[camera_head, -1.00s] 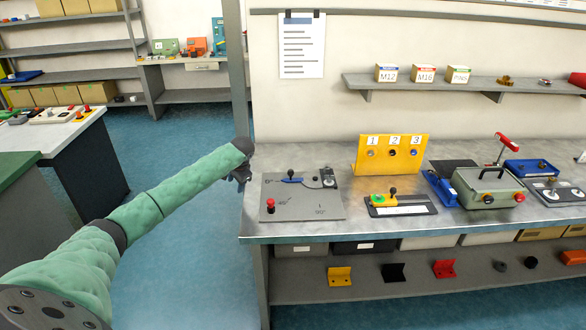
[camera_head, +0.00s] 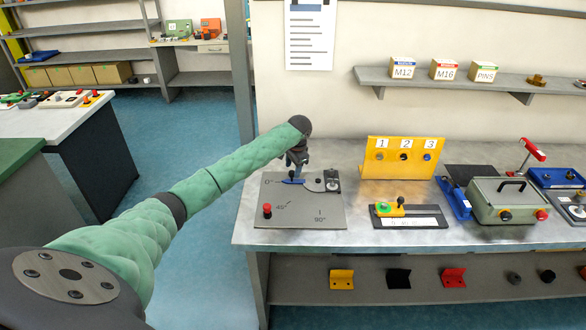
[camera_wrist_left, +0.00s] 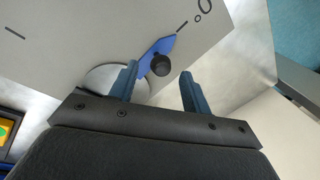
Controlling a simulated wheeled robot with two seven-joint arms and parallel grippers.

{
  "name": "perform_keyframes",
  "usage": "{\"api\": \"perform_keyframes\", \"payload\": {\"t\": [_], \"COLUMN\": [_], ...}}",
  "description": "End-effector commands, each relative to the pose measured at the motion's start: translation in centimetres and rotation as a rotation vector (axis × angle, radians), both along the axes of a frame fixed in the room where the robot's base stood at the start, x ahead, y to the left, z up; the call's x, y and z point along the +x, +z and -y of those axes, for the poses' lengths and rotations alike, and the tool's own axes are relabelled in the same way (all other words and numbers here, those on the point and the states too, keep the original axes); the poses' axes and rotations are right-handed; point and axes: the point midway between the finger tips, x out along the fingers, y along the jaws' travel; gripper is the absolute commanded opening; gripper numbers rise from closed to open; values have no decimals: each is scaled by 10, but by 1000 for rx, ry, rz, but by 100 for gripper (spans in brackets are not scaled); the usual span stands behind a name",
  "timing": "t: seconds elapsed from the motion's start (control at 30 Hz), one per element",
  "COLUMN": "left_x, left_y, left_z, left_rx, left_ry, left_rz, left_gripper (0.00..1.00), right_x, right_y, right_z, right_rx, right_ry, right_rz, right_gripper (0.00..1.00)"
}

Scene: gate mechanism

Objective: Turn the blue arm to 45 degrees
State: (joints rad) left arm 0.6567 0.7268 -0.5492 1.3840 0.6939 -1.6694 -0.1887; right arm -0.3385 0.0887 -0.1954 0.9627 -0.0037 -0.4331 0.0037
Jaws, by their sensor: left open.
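The blue arm (camera_head: 293,181) lies on a grey plate (camera_head: 300,213) marked 0°, 45° and 90°. It points toward the 0° mark, and it also shows in the left wrist view (camera_wrist_left: 166,44). A black knob (camera_wrist_left: 160,66) stands on it. My left gripper (camera_head: 297,170) is above the blue arm. In the left wrist view my open fingers (camera_wrist_left: 159,70) appear on either side of the knob, with gaps. I cannot tell how far above the plate the fingertips are. My right gripper is not in view.
A red knob (camera_head: 267,209) stands at the plate's front left. A yellow numbered panel (camera_head: 400,160) is behind and to the right. A small device with a yellow-green block (camera_head: 390,209) and a grey-green box (camera_head: 503,205) sit further right on the bench.

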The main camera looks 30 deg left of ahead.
Motion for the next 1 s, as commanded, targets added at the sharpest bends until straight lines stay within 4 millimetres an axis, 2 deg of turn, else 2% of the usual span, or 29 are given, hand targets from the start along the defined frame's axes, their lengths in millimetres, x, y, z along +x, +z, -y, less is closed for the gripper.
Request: {"api": "perform_keyframes", "payload": {"t": [0.23, 0.57, 0.8, 1.0], "left_x": [2, 2, 2, 3], "left_y": [-21, -25, -25, -24], "left_z": [-3, -4, -4, -4], "left_rx": [-1, 0, 0, -1], "left_ry": [0, 0, 0, 2], "left_rz": [0, 1, 1, 1], "left_gripper": [48, 48, 1, 0], "right_x": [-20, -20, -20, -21], "right_y": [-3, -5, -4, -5], "right_z": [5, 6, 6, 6], "right_rx": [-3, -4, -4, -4], "right_ry": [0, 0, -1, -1], "right_rz": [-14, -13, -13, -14], "right_gripper": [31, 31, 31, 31]}}
